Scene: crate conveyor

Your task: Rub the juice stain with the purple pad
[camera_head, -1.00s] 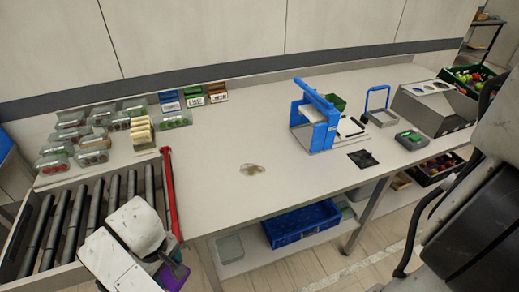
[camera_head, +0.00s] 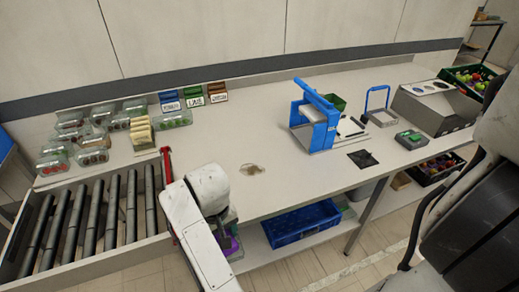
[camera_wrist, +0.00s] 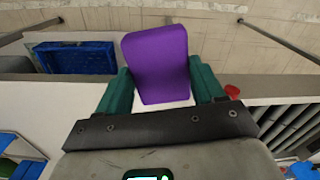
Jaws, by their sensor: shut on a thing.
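The juice stain (camera_head: 252,169) is a small brownish patch on the pale worktop, left of the blue frame. My gripper (camera_wrist: 160,78) has two green fingers shut on the purple pad (camera_wrist: 157,55), one on each side of it. In the head view the purple pad (camera_head: 230,248) shows only in part, low beside my white arm at the worktop's front edge. It is nearer the camera than the stain and apart from it. My arm hides most of the gripper there.
The roller conveyor (camera_head: 88,210) with a red bar (camera_head: 166,166) lies left of my arm. Clear packs (camera_head: 95,140) fill the back left. A blue frame (camera_head: 312,122) stands right of the stain. A blue crate (camera_head: 300,223) sits below. The worktop around the stain is clear.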

